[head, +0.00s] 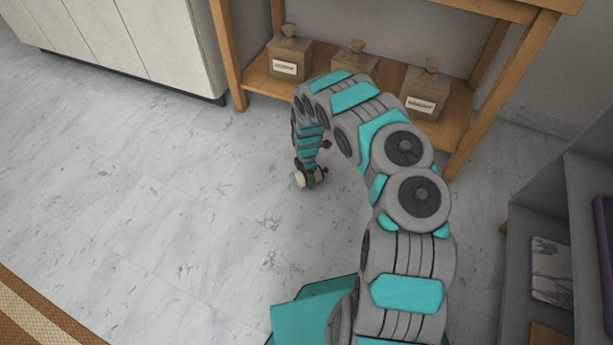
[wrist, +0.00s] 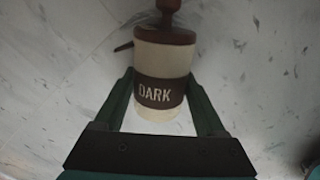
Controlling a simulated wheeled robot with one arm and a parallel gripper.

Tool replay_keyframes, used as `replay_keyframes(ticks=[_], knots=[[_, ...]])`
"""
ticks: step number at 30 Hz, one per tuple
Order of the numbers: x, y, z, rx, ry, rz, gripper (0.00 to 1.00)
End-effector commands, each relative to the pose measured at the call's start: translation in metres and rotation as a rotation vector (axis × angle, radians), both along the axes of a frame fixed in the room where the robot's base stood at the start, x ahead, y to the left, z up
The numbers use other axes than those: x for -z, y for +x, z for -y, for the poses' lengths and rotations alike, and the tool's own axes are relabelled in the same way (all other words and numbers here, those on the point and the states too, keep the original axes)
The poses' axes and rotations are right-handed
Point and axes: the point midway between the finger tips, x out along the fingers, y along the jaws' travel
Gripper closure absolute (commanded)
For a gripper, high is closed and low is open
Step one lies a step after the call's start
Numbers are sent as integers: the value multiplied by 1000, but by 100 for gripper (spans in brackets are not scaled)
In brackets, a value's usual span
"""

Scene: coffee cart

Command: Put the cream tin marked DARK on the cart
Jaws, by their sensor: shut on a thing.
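The cream tin marked DARK (wrist: 160,65) is between the two fingers of my gripper (wrist: 163,95) in the wrist view. It has a brown label band and a dark red-brown lid with a knob. My gripper is shut on the sides of the tin. In the head view a small cream part of the tin (head: 300,180) shows at the end of my arm, above or near the marble floor; the height is hard to tell. My gripper is small and partly hidden there (head: 312,175). No cart can be made out for certain.
A wooden shelf unit (head: 240,75) stands at the back, with several labelled tan jars (head: 289,55) on its low board. A white cabinet (head: 130,35) is at back left. A grey shelf (head: 525,215) is at right. A striped rug (head: 35,315) lies at lower left. Floor at left is clear.

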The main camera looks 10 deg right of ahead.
Motion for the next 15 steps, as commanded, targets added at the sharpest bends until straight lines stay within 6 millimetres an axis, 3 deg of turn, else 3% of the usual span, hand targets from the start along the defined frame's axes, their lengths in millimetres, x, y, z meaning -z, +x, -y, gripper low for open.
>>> replay_keyframes(ticks=[11, 12, 15], knots=[[3, 1, 0, 1, 0, 1, 100], [3, 1, 0, 1, 0, 2, 24], [3, 1, 0, 1, 0, 1, 13]])
